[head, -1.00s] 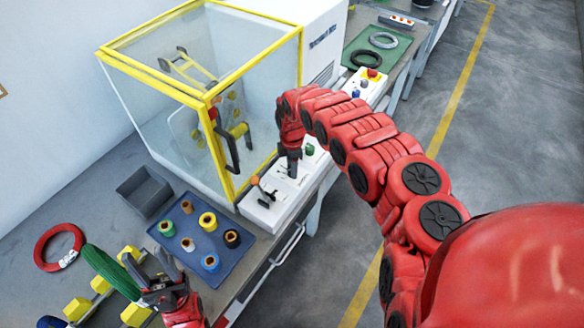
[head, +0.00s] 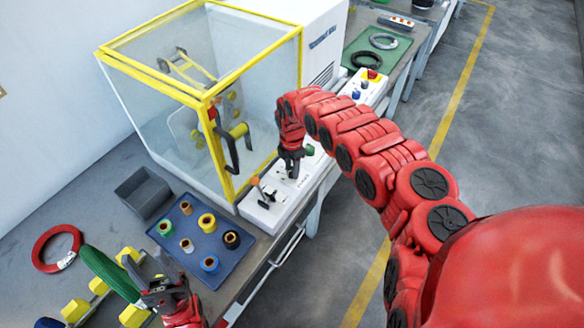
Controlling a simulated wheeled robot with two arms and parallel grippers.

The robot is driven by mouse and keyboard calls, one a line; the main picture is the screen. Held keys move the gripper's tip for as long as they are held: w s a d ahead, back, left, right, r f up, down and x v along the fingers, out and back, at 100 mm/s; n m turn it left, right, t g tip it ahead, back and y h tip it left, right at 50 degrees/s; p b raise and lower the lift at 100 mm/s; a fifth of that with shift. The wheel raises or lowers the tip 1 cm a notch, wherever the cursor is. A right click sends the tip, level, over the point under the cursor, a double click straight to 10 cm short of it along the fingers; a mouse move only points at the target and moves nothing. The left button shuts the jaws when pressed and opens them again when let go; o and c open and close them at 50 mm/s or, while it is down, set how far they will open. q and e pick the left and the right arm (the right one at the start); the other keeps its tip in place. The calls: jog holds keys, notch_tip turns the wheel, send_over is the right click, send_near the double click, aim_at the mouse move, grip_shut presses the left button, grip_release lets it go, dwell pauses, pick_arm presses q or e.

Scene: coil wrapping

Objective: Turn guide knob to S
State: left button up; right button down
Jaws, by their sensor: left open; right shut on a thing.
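The white control panel (head: 268,215) runs along the front of the yellow-framed machine. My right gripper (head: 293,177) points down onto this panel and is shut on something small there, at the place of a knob. The gripper hides the knob, so its pointer and the letters around it cannot be read. A green knob (head: 309,150) shows just behind my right gripper. A lever with an orange top (head: 255,181) stands on the panel to its left. My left gripper (head: 160,292) is open at the lower left, beside a green coil (head: 107,272).
A blue tray (head: 217,272) with several spools lies left of the panel. A grey bin (head: 144,194) and a red coil (head: 57,247) are further left. The glass-walled machine (head: 205,105) stands close behind the panel. Another panel with a red button (head: 371,75) is further back.

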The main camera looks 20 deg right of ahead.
jog(key=shift+c, duration=2.2)
grip_release()
notch_tip(320, 180, up, 17)
jog(key=b, duration=0.3)
jog(key=shift+r, duration=0.2)
